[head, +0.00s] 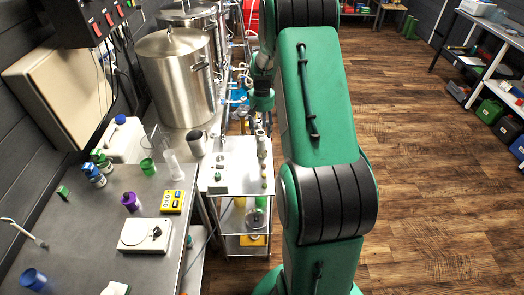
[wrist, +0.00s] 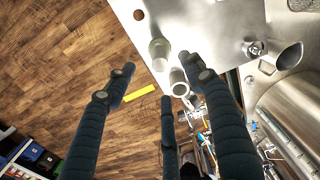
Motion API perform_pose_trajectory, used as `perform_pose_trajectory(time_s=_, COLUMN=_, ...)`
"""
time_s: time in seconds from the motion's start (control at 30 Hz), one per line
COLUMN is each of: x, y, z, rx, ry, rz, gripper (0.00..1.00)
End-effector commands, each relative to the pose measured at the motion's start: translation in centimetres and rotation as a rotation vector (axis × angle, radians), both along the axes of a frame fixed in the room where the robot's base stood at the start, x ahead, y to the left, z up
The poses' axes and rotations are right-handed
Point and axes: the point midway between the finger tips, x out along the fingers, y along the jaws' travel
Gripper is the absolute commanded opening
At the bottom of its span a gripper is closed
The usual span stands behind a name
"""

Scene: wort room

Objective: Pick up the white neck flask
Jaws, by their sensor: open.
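A pale flask (wrist: 179,84) with a white round neck, seen from above in the wrist view, stands at the edge of a metal cart top. It is close to the right fingertip of my gripper (wrist: 158,72); I cannot tell if they touch. A second, greenish-white vessel (wrist: 158,50) stands beside it, just beyond the fingers. My gripper is open, with its fingers spread and nothing held. In the head view my gripper (head: 257,122) is above the far end of the cart, partly hidden by my arm. A pale slender vessel (head: 262,145) shows just below it there.
Large steel pots (head: 178,85) stand at left. The bench in front holds a scale (head: 145,236), a yellow meter (head: 172,201) and cups. Wooden floor at right is clear.

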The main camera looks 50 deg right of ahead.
Motion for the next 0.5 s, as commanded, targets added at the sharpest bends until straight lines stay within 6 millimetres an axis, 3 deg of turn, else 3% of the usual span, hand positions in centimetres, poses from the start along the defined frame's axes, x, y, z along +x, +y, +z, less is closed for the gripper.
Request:
perform_pose_trajectory(time_s=0.2, x=0.0, y=0.0, z=-3.4, rx=0.0, ry=0.001, rz=0.0, gripper=0.53)
perform_pose_trajectory(time_s=0.5, x=0.0, y=0.0, z=-4.9, rx=0.0, ry=0.0, rz=0.0, gripper=0.53)
